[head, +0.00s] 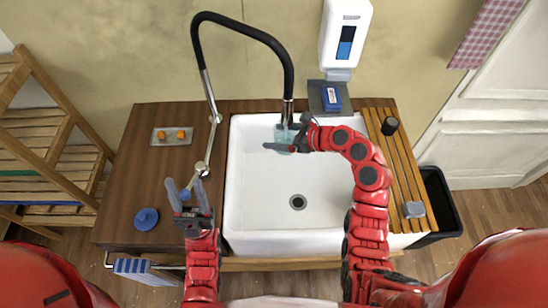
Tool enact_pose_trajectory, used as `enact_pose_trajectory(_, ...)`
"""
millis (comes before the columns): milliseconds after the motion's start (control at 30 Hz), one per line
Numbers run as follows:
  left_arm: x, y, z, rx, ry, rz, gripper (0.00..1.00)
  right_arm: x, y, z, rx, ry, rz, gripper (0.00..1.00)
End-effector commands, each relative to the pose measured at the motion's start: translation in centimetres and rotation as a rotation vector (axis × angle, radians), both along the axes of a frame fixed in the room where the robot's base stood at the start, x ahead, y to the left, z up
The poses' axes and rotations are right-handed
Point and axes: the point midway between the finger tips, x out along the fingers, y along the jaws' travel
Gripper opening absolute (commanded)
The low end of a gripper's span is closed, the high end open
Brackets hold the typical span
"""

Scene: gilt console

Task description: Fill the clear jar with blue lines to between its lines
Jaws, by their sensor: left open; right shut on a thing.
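The clear jar (284,133) shows as a pale bluish shape under the tap spout (287,112), above the back of the white sink (262,195). My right gripper (283,138) reaches in from the right and is shut on the jar, its fingers covering part of it. The jar's lines and the water level are too small to tell. My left gripper (186,188) is open over the wooden counter at left. A blue knob (185,195) shows between its fingers, near the end of the chrome tap pipe (207,150). I cannot tell whether they touch.
A tray (160,142) with orange pieces and a blue round thing (146,218) are on the left counter. A slatted rack (398,175) at right holds a black cup (390,125) and a grey-blue block-like thing (414,209). A soap dispenser (344,38) hangs behind. The sink's front is clear.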

Motion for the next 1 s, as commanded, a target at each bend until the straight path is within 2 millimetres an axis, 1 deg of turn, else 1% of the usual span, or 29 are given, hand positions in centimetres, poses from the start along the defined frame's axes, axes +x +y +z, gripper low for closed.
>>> enact_pose_trajectory(467, 0.0, 0.0, 0.0, 0.000, 0.000, 0.000, 0.50, 0.0, 0.0, 0.1, 0.001, -0.002, 0.000, 0.00)
enact_pose_trajectory(567, 0.0, 0.0, 0.4, 0.000, 0.000, 0.000, 0.50, -0.2, 0.2, 0.3, 0.002, -0.001, 0.000, 0.00)
enact_pose_trajectory(667, 0.0, 0.0, 1.8, 0.000, 0.000, 0.000, 0.50, -1.1, 0.7, 0.7, 0.003, -0.001, 0.002, 0.00)
enact_pose_trajectory(733, 0.0, 0.0, 2.9, 0.000, 0.000, 0.000, 0.50, -2.1, 1.2, 0.9, 0.004, 0.001, 0.001, 0.00)
enact_pose_trajectory(900, 0.0, 0.0, 5.0, 0.000, 0.000, 0.000, 0.50, -4.4, 2.4, 0.8, 0.004, 0.001, 0.002, 0.00)
enact_pose_trajectory(1000, 0.0, 0.0, 5.7, 0.000, 0.000, 0.000, 0.50, -5.6, 3.1, 0.5, 0.003, 0.002, 0.002, 0.00)
